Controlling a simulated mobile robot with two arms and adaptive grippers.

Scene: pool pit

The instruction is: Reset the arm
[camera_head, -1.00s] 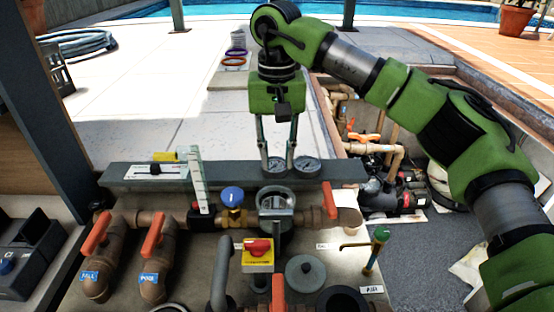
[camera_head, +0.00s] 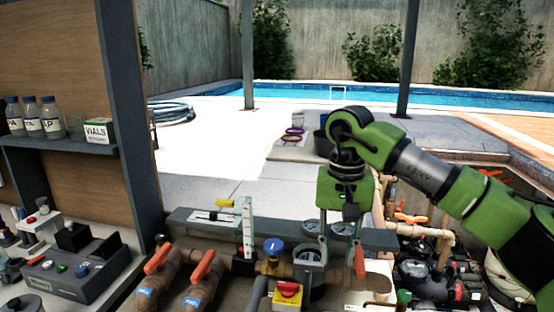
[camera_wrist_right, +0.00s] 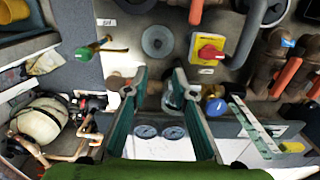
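My right gripper (camera_head: 341,256) hangs fingers down in front of the two round gauges on the grey ledge (camera_head: 190,224). In the right wrist view its two fingers (camera_wrist_right: 160,76) are apart, with nothing held between them. A clear-topped metal cup (camera_head: 308,258) is close to the left finger in the head view; whether they touch I cannot tell. The gauges (camera_wrist_right: 160,132) show between the fingers in the wrist view. The right arm (camera_head: 430,172) reaches in from the right, bent at the wrist. My left gripper is not in view.
Pipes with orange-red handles (camera_head: 157,258) stand at front left. A blue knob (camera_head: 273,246) and a red switch on yellow (camera_head: 288,291) are close by. The pump pit (camera_head: 440,275) is at right. A post (camera_head: 130,130) and bottle shelf are at left. Paving behind is mostly clear.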

